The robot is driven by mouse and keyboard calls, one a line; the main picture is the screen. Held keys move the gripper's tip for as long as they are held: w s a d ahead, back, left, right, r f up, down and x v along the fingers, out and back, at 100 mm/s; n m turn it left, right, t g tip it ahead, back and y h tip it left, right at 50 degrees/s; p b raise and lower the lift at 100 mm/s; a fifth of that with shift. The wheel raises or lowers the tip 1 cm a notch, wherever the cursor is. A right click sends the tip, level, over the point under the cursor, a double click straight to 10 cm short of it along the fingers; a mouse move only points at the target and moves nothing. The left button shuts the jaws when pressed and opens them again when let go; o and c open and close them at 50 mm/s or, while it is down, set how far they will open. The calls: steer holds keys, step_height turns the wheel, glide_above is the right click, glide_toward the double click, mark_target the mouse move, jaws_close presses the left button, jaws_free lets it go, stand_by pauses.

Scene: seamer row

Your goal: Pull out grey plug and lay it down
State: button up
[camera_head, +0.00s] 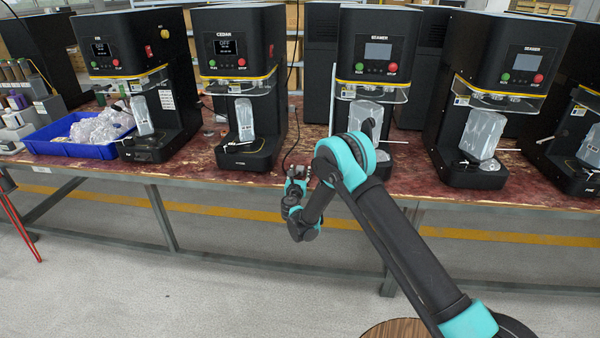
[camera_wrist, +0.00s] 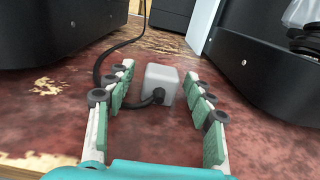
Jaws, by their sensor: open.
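The grey plug (camera_wrist: 160,84) is a small pale grey block on the red-brown bench top in the wrist view. A black cable runs from its near face by a dark round fitting (camera_wrist: 157,95) and curves away to the left and back. My gripper (camera_wrist: 162,88) is open, with its green-padded fingers on either side of the block and visible gaps between. In the head view my gripper (camera_head: 297,178) is at the bench's front edge, between two seamer machines. The grey block is hard to make out there. I cannot tell where plug and socket part.
The CEDAN machine (camera_head: 240,95) stands left of my gripper and a SEAMER machine (camera_head: 375,70) right. Their dark bases flank the gap in the wrist view. A blue tray (camera_head: 75,147) with clear wrapped items lies far left. The bench top (camera_wrist: 60,120) before the block is clear.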

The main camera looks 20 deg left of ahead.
steer(key=shift+s, duration=0.1)
steer(key=v, duration=1.2)
